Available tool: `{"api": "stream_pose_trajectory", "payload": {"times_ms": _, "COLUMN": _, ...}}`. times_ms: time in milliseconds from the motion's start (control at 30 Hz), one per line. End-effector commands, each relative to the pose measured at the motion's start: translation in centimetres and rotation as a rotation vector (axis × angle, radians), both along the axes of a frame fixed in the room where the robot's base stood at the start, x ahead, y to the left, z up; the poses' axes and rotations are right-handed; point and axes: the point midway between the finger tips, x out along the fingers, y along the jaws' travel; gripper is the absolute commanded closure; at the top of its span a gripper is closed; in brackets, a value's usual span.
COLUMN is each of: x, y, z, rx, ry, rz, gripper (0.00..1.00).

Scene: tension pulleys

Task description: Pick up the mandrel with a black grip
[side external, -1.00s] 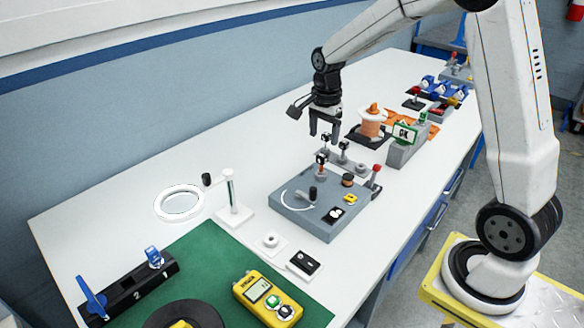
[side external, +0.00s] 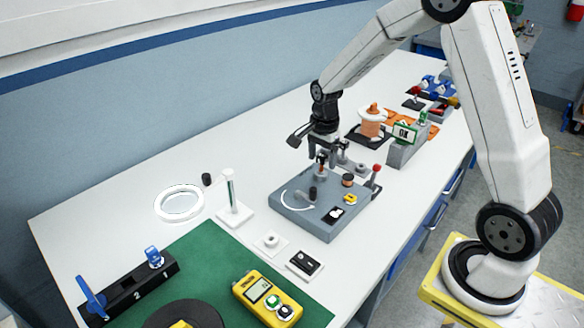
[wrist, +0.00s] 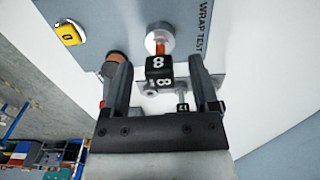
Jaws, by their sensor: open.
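A mandrel (wrist: 157,68) with a black cube grip marked 8 stands between my fingers in the wrist view. Its orange shaft runs to a round silver base on the grey wrap-test plate (side external: 300,222). In the side view the orange shaft (side external: 321,168) shows just below my gripper, and its black grip is partly hidden. My gripper (side external: 323,155) is open and points down over the plate's back edge. In the wrist view its fingers (wrist: 162,80) lie on both sides of the black grip, with a gap visible; I cannot tell whether either finger touches it.
Another small dark-topped piece (wrist: 183,105) stands close behind, on a grey holder. A copper spool (side external: 348,180) and a red-knobbed lever (side external: 376,170) stand near on the right.

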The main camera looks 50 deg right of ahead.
Motion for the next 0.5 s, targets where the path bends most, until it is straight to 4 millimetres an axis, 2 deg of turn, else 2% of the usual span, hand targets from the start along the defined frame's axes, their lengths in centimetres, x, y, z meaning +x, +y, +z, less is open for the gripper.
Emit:
{"api": "stream_pose_trajectory", "payload": {"times_ms": 133, "x": -0.02, "y": 0.0, "z": -0.73, "rx": 0.0, "ry": 0.0, "rz": 0.0, "gripper": 0.24}}
{"api": "stream_pose_trajectory", "payload": {"times_ms": 500, "x": 0.0, "y": -0.01, "z": -0.72, "rx": 0.0, "ry": -0.001, "rz": 0.0, "gripper": 0.24}}
